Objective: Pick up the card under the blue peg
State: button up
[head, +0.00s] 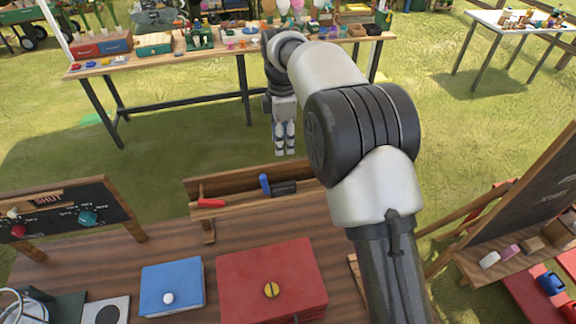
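I cannot make out a card pinned under a blue peg. A small upright blue piece (265,184) stands in the wooden trough (245,200) at the table's far edge, beside a dark block (284,188). A blue-green round knob (87,217) sits on the chalkboard (60,218) at left, near lettering that reads "SHUT". Another blue object (550,283) is at the far right. My gripper (285,152) points down over the grass, beyond and above the trough. It looks empty. Its fingers appear close together, but their gap is too small to judge.
A blue box (172,286) and a red box (272,280) stand on the near wooden table. A red item (210,203) lies at the trough's left. A tilted board (530,200) stands at right. A crowded table (225,50) is behind my gripper.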

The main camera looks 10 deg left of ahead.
jog(key=b, duration=0.2)
send_over(283, 184)
jog(key=shift+n, duration=0.3)
jog(key=f, duration=1.2)
jog(key=shift+w+a+f, duration=0.2)
jog(key=shift+a+f, duration=0.05)
jog(key=shift+a, duration=0.05)
jog(key=f, duration=0.4)
jog(key=shift+s+d+f, duration=0.2)
jog(key=shift+d+f, duration=0.1)
jog(key=shift+d, duration=0.05)
jog(key=shift+f, duration=0.5)
jog(key=shift+c, duration=0.4)
grip_shut()
